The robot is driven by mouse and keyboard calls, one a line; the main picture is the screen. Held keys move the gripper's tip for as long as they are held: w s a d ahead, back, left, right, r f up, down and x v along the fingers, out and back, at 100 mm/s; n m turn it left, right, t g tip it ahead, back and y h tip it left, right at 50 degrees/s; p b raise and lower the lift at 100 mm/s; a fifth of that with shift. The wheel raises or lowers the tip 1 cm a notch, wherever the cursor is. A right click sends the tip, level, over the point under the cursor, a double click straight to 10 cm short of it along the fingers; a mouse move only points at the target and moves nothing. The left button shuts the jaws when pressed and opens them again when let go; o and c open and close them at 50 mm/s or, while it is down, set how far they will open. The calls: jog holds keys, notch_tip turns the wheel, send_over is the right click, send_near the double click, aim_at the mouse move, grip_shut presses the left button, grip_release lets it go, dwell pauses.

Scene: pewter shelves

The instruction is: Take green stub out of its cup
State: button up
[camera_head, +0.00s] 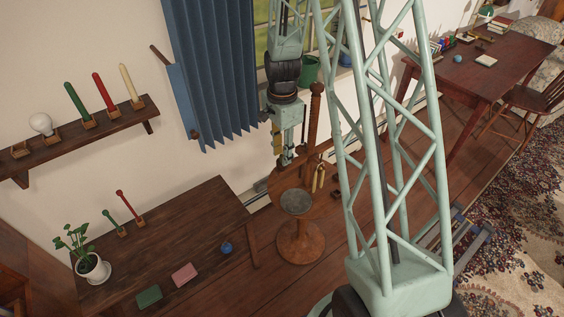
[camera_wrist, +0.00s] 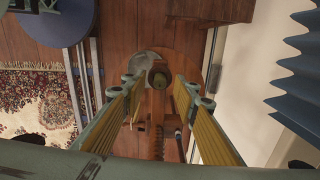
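The short green stub (camera_head: 112,219) leans in a small wooden cup (camera_head: 122,231) on the dark wooden table (camera_head: 185,225) at the lower left. A red stick (camera_head: 125,204) stands in a similar cup beside it. My gripper (camera_head: 284,158) is up and to the right of the table, well apart from the stub, near a wooden stand. In the wrist view my gripper (camera_wrist: 155,98) points down with its yellow-padded fingers spread and nothing held. The stand's post end shows between them, seemingly lower down. The stub is not in the wrist view.
The stand (camera_head: 300,240) has a tall post, a grey disc and hanging brass pieces. The table also bears a potted plant (camera_head: 93,267), a green block (camera_head: 149,296), a pink block (camera_head: 185,274) and a blue ball (camera_head: 226,248). A wall shelf (camera_head: 75,139) holds longer candles above.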

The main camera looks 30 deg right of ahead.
jog(key=shift+f, duration=0.5)
jog(key=c, duration=0.8)
